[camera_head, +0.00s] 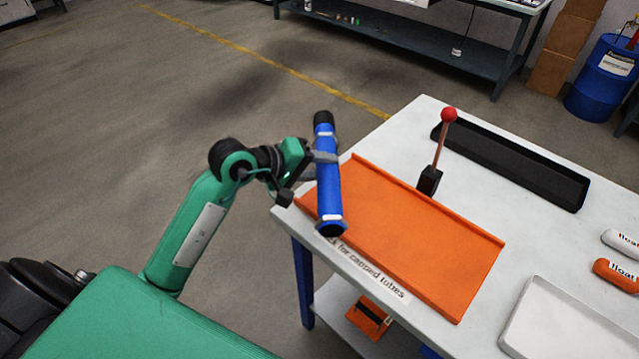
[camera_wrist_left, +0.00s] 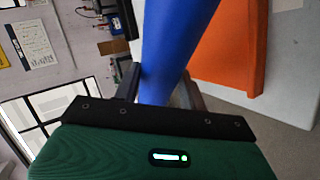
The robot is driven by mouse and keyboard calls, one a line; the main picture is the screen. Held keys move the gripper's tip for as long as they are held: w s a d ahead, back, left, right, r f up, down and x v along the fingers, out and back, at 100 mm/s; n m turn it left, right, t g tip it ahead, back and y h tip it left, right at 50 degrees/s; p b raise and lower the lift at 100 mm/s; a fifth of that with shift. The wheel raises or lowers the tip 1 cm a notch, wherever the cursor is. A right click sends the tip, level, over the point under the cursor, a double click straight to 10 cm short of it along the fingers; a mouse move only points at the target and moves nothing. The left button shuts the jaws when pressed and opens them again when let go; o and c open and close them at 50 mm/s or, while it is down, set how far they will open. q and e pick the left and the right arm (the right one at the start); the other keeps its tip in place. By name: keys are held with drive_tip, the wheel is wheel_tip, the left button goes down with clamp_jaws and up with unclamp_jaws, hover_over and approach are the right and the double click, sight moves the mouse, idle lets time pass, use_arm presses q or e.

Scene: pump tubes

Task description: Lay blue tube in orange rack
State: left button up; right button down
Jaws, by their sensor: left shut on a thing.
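The blue tube (camera_head: 329,183) has a black cap at its top end and a dark lower end with a white ring. My left gripper (camera_head: 322,158) is shut around the tube's upper part and holds it steeply tilted. In the head view the tube overlaps the left end of the orange rack (camera_head: 410,234), a flat tray with raised long edges on the white table. I cannot tell whether the tube touches the rack. In the left wrist view the tube (camera_wrist_left: 175,45) runs between both fingers, with the orange rack (camera_wrist_left: 230,50) to its right. My right gripper is not in view.
A red-knobbed lever (camera_head: 449,115) stands behind the rack. A long black tray (camera_head: 515,165) lies at the table's back. A white tray (camera_head: 560,325) and white and orange floats (camera_head: 615,275) are at the right. A label strip runs along the table's front edge.

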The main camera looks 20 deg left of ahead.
use_arm(q)
drive_tip(key=shift+f, duration=2.7)
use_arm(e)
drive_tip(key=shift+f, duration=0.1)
use_arm(q)
drive_tip(key=shift+f, duration=0.1)
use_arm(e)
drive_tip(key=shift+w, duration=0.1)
use_arm(q)
drive_tip(key=shift+f+b, duration=0.1)
drive_tip(key=shift+b, duration=0.2)
drive_tip(key=o, duration=1)
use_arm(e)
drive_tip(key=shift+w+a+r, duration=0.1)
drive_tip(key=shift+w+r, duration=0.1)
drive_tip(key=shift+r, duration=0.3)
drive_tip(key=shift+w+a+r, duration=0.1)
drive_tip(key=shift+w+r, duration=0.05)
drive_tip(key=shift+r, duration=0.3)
use_arm(q)
drive_tip(key=shift+o, duration=0.2)
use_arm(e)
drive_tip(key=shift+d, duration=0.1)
